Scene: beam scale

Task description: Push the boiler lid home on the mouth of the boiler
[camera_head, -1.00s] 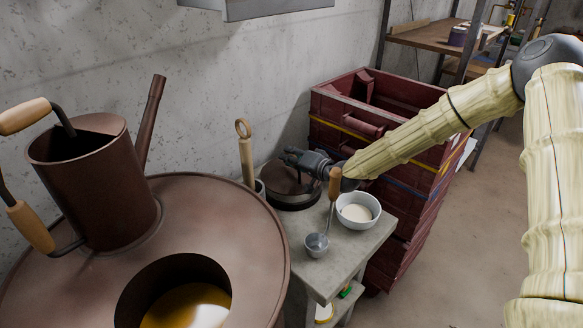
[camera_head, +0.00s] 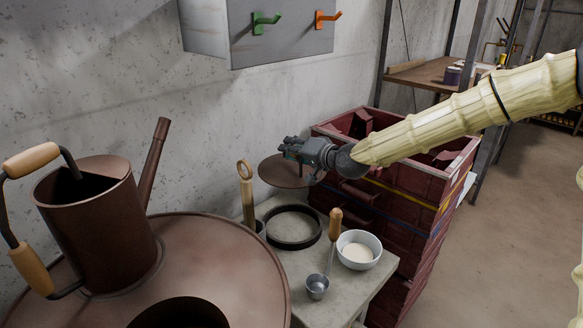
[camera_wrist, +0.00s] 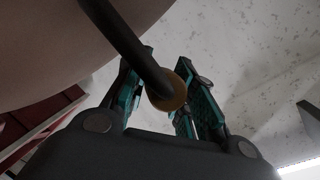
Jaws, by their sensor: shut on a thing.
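The boiler lid (camera_head: 283,173) is a brown disc held in the air above the small table. My gripper (camera_head: 297,150) is shut on the lid's handle. In the wrist view the gripper (camera_wrist: 160,95) has its fingers at a dark bar with a round wooden end (camera_wrist: 166,92), and the lid's face (camera_wrist: 45,45) fills the upper left. The boiler (camera_head: 225,255) is a large brown vessel at the lower left. Its round dark mouth (camera_head: 185,314) is open and partly cut off by the picture's bottom edge. The lid is apart from the boiler, to the right of it.
On the small table (camera_head: 272,206) are a black ring (camera_head: 293,228), a white bowl (camera_head: 358,250), a ladle (camera_head: 318,286) and a wooden-handled tool (camera_head: 246,190). A brown watering can (camera_head: 98,230) stands on the boiler. Red crates (camera_head: 400,200) are stacked behind. A grey box with hooks (camera_head: 258,30) hangs above.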

